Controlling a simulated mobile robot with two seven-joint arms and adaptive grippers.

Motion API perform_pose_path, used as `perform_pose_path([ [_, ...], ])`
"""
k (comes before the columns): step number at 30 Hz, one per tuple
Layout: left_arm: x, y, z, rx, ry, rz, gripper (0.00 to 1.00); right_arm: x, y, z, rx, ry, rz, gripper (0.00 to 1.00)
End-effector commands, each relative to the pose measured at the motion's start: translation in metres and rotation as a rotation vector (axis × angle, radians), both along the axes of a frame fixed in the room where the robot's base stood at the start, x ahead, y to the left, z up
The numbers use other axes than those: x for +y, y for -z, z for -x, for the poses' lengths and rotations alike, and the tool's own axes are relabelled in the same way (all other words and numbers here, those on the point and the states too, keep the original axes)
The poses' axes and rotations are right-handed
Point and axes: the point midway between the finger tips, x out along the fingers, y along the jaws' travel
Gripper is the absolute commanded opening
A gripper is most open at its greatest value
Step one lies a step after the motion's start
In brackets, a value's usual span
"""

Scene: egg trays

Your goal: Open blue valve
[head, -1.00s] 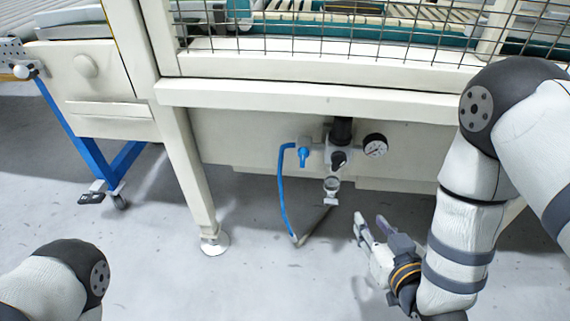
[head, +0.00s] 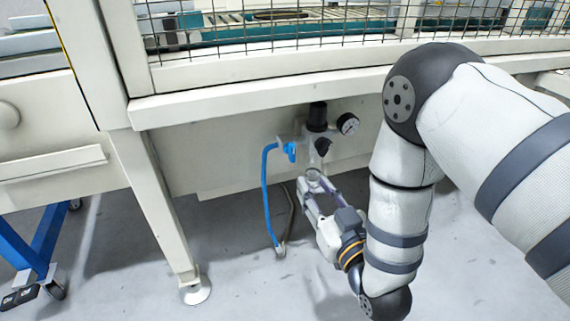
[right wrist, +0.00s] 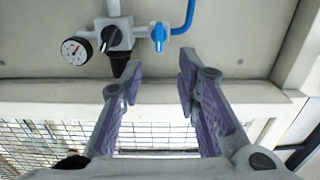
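The blue valve (head: 290,150) is a small blue handle on the left end of the regulator assembly under the machine's beam. It also shows in the right wrist view (right wrist: 158,37), near the top centre, beyond the fingertips. My right gripper (head: 316,190) is below and slightly right of the valve, pointing up toward the assembly. In the right wrist view its two purple-padded fingers (right wrist: 157,78) are spread apart with nothing between them. They appear apart from the valve. My left gripper is out of view.
A blue hose (head: 266,190) hangs down left of the valve. A black knob (head: 323,146) and a pressure gauge (head: 347,123) sit to its right. The machine's leg (head: 155,205) stands at left, and the cream beam (head: 250,98) runs above. Floor below is mostly clear.

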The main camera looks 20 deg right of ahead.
Motion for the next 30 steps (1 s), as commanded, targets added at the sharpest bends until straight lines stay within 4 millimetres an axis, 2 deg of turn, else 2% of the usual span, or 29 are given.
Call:
perform_pose_path([
  [5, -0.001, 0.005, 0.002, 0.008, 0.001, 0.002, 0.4, 0.0, 0.0, -0.016, -0.01, 0.0, 0.0, 0.3],
  [12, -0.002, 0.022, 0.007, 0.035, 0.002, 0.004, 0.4, 0.003, 0.003, -0.077, -0.008, 0.0, 0.0, 0.3],
  [18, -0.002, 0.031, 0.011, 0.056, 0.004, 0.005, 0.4, 0.004, 0.002, -0.112, -0.006, 0.0, 0.0, 0.3],
  [22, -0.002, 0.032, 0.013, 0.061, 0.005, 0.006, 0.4, 0.004, 0.0, -0.121, -0.006, 0.0, 0.001, 0.3],
  [29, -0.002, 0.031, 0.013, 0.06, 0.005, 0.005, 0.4, 0.004, -0.001, -0.122, -0.005, 0.001, 0.001, 0.3],
  [30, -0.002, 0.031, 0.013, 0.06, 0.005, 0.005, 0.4, 0.004, -0.001, -0.121, -0.005, 0.001, 0.001, 0.21],
])
